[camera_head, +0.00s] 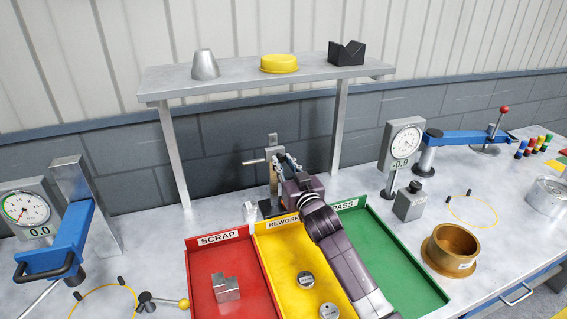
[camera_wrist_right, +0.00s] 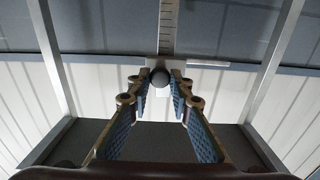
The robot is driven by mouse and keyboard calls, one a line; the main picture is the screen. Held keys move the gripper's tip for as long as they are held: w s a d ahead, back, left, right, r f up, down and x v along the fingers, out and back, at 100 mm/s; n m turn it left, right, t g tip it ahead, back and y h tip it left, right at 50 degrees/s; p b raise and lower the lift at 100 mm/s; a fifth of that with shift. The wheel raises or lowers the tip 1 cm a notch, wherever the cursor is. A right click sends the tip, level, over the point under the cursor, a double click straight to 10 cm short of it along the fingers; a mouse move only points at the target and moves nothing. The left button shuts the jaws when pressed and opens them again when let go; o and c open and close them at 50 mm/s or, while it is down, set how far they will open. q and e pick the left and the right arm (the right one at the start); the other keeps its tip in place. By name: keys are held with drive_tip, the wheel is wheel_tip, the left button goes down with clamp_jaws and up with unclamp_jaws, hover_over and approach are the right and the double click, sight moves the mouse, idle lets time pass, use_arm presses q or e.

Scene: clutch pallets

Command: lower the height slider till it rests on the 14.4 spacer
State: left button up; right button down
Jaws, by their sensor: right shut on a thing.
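The height gauge stands upright behind the yellow tray, with a pale horizontal slider bar (camera_head: 254,161) sticking out to the left of its post (camera_head: 272,142). My right gripper (camera_head: 284,163) reaches it from the front. In the right wrist view the gripper's fingers (camera_wrist_right: 160,82) are shut on the slider's dark round knob (camera_wrist_right: 160,76), in front of the graduated scale (camera_wrist_right: 168,28). The slider's pale bar (camera_wrist_right: 205,63) crosses behind the knob. A small silver block (camera_head: 250,209) stands by the gauge's foot; I cannot tell whether it is the 14.4 spacer. My left gripper is out of view.
Red SCRAP (camera_head: 205,262), yellow REWORK (camera_head: 266,240) and green PASS (camera_head: 405,262) trays lie in front. A shelf (camera_head: 235,85) spans above the gauge. Dial gauges stand left (camera_head: 28,210) and right (camera_head: 405,143). A bronze ring (camera_head: 435,262) sits at right.

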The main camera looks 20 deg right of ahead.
wheel_tip(320, 180, down, 12)
drive_tip(key=b, duration=0.7)
drive_tip(key=shift+f, duration=0.15)
drive_tip(key=c, duration=1.7)
unclamp_jaws()
drive_tip(key=shift+c, duration=0.2)
drive_tip(key=s, duration=1.2)
drive_tip(key=shift+d, duration=0.2)
